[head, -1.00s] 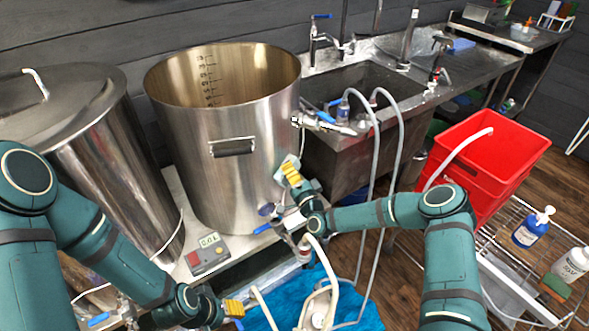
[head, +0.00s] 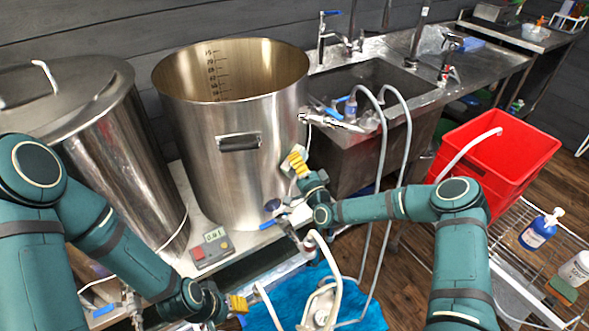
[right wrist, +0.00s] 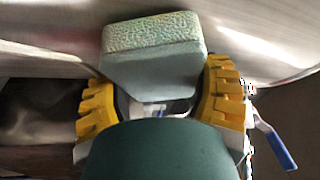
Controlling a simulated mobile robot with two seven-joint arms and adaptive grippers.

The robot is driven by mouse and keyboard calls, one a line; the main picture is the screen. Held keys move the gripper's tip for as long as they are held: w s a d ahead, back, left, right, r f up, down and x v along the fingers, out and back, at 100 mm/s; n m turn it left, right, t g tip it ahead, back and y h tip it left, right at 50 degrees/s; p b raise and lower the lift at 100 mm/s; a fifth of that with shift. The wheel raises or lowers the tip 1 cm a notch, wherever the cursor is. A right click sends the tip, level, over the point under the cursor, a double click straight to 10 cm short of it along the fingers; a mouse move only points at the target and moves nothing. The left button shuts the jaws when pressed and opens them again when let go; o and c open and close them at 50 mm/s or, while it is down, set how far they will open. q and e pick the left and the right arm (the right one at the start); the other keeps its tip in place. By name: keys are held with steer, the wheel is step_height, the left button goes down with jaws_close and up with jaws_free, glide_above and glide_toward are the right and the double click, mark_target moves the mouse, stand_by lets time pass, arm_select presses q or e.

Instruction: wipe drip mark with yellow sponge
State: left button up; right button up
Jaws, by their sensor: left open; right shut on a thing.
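The sponge (right wrist: 152,55) is a pale block with a yellowish, rough top layer and a grey-green body. My right gripper (right wrist: 158,92) is shut on it, one yellow finger on each side. In the head view my right gripper (head: 296,161) is at the lower right side of the open steel kettle (head: 215,165), with the sponge side towards the wall. The sponge appears to touch the kettle wall. I cannot make out a drip mark; the sponge and gripper may hide it. My left gripper (head: 237,304) is open and empty, low in front of the bench.
A lidded steel pot (head: 120,150) stands left of the kettle. A valve with a blue handle (head: 276,222), hoses and a blue towel (head: 262,318) are below my right gripper. The sink (head: 375,80) and red crate (head: 500,150) are to the right.

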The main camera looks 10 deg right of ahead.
mark_target(307, 157)
steer(key=shift+w+d+r, duration=0.1)
steer(key=shift+w+d, duration=0.65)
steer(key=shift+d, duration=0.05)
steer(key=shift+w+d, duration=0.95)
steer(key=shift+a, duration=0.1)
steer(key=shift+s+a+p, duration=0.3)
steer(key=shift+s+a, duration=2)
steer(key=shift+s, duration=0.05)
steer(key=s+d, duration=0.4)
steer(key=shift+s, duration=0.2)
steer(key=shift+d, duration=0.2)
